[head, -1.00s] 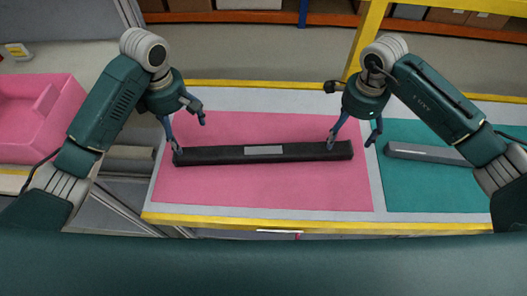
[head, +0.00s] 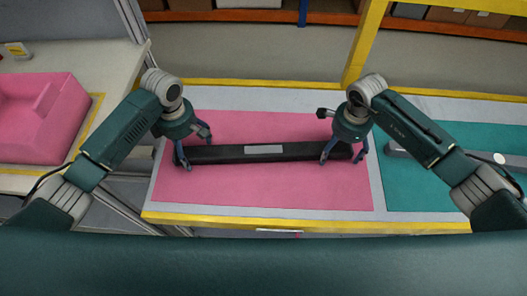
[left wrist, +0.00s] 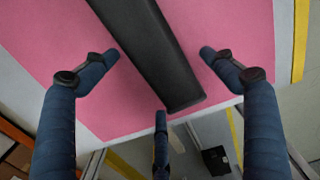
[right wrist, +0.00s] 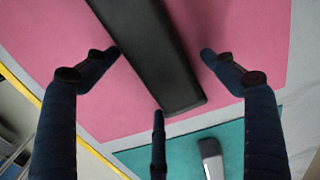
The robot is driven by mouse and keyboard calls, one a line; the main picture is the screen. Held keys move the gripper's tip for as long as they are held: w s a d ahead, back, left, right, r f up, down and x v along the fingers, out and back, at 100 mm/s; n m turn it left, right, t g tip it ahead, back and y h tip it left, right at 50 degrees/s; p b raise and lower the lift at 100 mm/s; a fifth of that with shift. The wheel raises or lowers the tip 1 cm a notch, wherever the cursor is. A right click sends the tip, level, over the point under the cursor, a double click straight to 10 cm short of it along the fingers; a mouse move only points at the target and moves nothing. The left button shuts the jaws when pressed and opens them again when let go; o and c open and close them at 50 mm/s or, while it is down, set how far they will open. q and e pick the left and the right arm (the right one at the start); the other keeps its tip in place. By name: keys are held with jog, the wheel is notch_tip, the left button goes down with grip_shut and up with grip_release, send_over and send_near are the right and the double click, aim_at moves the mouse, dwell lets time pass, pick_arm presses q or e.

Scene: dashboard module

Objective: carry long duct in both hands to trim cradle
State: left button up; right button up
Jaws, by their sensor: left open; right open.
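The long duct (head: 232,153) is a black bar with a grey label, lying flat across the pink mat (head: 250,190) on the table. My left gripper (head: 193,160) is open over the duct's left end. In the left wrist view the duct (left wrist: 155,50) runs between the spread fingers. My right gripper (head: 340,158) is open over the duct's right end. In the right wrist view the duct (right wrist: 155,50) also lies between the open fingers. Neither gripper is closed on it. I cannot tell which thing is the trim cradle.
A pink bin (head: 40,120) stands on the side table at left. A teal mat (head: 420,185) at right holds a grey bar (head: 398,148), partly hidden by my right arm; it also shows in the right wrist view (right wrist: 211,158). A yellow post (head: 362,45) rises behind the table.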

pick_arm(q)
jog(key=shift+c, duration=0.6)
pick_arm(e)
jog(key=shift+c, duration=0.6)
pick_arm(q)
jog(key=c, duration=1.5)
pick_arm(e)
jog(key=c, duration=1.5)
pick_arm(q)
jog(key=shift+r, duration=0.15)
pick_arm(e)
jog(key=shift+r, duration=0.15)
